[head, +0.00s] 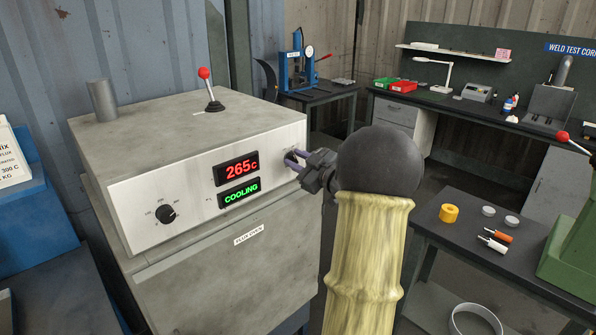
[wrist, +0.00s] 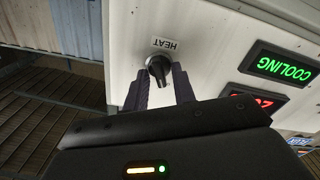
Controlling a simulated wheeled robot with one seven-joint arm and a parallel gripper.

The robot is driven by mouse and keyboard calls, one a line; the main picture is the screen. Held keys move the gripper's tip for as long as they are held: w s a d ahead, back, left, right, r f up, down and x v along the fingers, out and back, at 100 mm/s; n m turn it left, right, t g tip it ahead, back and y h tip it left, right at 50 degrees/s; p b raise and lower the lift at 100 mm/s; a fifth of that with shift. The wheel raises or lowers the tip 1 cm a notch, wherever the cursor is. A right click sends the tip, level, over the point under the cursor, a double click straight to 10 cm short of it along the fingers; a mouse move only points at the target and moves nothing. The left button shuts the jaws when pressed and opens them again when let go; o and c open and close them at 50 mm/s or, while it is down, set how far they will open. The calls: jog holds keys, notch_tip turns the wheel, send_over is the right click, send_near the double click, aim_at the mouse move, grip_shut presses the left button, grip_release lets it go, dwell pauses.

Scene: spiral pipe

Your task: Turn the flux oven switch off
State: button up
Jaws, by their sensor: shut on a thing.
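The flux oven (head: 215,240) is a grey metal box with a light front panel. Its displays read 265C (head: 237,168) in red and COOLING (head: 239,193) in green. In the wrist view, upside down, a black rotary switch (wrist: 157,67) sits under the label HEAT (wrist: 165,44). My gripper (head: 293,158) is at the right end of the panel. Its purple fingers, also in the wrist view (wrist: 161,85), are shut on the switch, one on each side. In the head view the fingers hide most of the switch.
A dial (head: 166,214) is on the panel's left. A red-knobbed lever (head: 208,88) and a metal cylinder (head: 102,101) rise from the oven top. A dark table (head: 480,270) with small parts stands at right. Some floor shows between oven and table.

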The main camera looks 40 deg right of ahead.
jog(key=shift+n+b, duration=0.35)
jog(key=shift+n, duration=0.05)
jog(key=o, duration=0.6)
jog(key=shift+o, duration=0.2)
jog(key=shift+s, duration=0.1)
jog(key=s+d+b, duration=0.1)
jog(key=s+b, duration=0.1)
jog(key=s, duration=1.5)
jog(key=shift+d+b, duration=0.15)
jog(key=shift+b, duration=0.15)
jog(key=shift+s, duration=0.1)
jog(key=shift+f, duration=0.1)
